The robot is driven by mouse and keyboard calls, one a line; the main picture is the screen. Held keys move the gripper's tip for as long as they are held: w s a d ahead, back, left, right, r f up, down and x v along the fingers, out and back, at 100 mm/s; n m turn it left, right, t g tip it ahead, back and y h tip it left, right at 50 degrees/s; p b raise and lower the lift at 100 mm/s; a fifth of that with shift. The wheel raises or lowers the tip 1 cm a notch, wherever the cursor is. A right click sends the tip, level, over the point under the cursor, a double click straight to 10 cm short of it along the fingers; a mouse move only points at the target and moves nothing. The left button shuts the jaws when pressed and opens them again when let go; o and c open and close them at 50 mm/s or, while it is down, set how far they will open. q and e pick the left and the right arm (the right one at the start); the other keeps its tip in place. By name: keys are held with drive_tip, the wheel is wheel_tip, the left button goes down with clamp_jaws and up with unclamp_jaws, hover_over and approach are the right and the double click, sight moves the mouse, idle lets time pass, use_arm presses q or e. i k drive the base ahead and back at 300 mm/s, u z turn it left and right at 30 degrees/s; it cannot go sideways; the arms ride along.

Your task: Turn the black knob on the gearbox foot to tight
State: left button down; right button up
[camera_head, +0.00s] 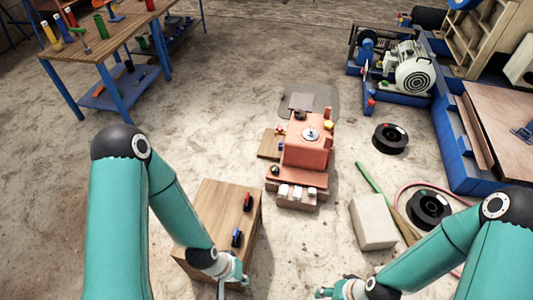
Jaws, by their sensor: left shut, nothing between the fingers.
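The red-orange gearbox (305,150) stands on the floor in the middle of the head view. A small black knob (274,170) shows at the left of its lower front; its setting is too small to read. My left gripper (240,281) is shut and empty, low in the view by the front of a wooden box, well short of the gearbox. My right gripper (325,293) is at the bottom edge, partly cut off, also apart from the gearbox; I cannot tell its opening.
The wooden box (215,205) carries a red-handled and a blue-handled item. A pale block (373,222), a green rod (375,182) and black reels (390,138) lie to the right. A workbench (105,55) stands back left, a motor (412,70) back right. Floor left of the gearbox is mostly clear.

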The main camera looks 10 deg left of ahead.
sight(274, 168)
drive_tip(key=u, duration=1.05)
drive_tip(key=k, duration=0.7)
drive_tip(key=z, duration=0.75)
drive_tip(key=i, duration=1)
drive_tip(key=z, duration=0.15)
